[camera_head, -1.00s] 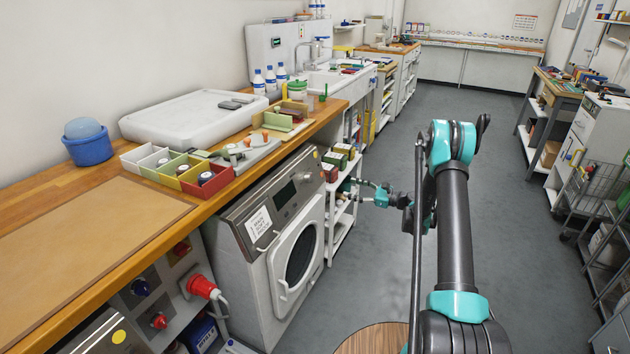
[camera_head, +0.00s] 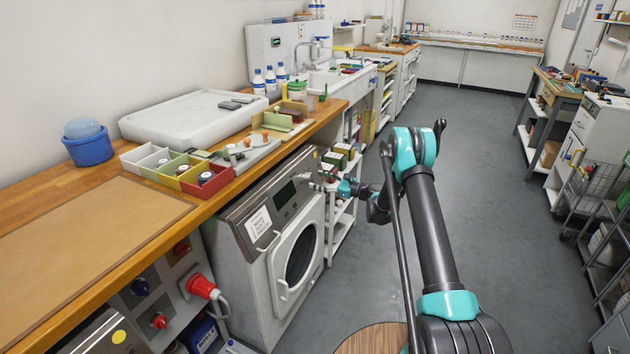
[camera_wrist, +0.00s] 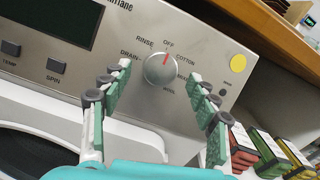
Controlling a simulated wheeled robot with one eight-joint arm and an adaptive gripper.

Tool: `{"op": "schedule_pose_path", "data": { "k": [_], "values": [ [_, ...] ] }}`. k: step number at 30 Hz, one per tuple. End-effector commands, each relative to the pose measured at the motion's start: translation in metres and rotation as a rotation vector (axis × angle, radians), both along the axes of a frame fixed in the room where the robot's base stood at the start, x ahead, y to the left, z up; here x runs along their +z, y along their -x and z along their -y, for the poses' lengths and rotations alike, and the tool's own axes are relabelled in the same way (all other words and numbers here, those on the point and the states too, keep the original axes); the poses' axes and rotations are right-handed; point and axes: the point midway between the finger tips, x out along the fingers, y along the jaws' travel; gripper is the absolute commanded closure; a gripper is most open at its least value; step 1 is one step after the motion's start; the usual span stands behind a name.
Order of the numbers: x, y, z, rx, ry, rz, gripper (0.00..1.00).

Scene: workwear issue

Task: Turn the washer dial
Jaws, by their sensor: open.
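The washer (camera_head: 250,265) stands under the wooden counter in the head view, with its round door (camera_head: 300,255) closed. In the wrist view the washer dial (camera_wrist: 160,70) is a round silver knob on the control panel, its red mark pointing near OFF. Labels RINSE, DRAIN and COTTON are around it. My gripper (camera_wrist: 155,95) is open, with one finger to the left of the dial and one to the right. The dial shows between the fingertips; whether they touch it I cannot tell. In the head view my gripper (camera_head: 312,182) is at the panel's right end and hides the dial.
The counter edge (camera_wrist: 265,45) runs close above the panel. Red, yellow and green boxes (camera_wrist: 265,150) are just right of my gripper on a white shelf cart (camera_head: 340,225). Colored bins (camera_head: 180,172) sit on the counter. The grey floor (camera_head: 490,200) to the right is clear.

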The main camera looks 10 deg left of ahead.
Motion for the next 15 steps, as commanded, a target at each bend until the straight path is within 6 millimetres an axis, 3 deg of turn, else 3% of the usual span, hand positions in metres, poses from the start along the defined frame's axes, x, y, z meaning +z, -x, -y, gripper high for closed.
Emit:
{"op": "schedule_pose_path", "data": {
  "k": [6, 15],
  "values": [
    [0.0, -0.006, -0.018, 0.001, 0.0, 0.0, 0.4],
    [0.0, -0.007, -0.02, 0.0, 0.0, 0.0, 0.4]
  ]
}}
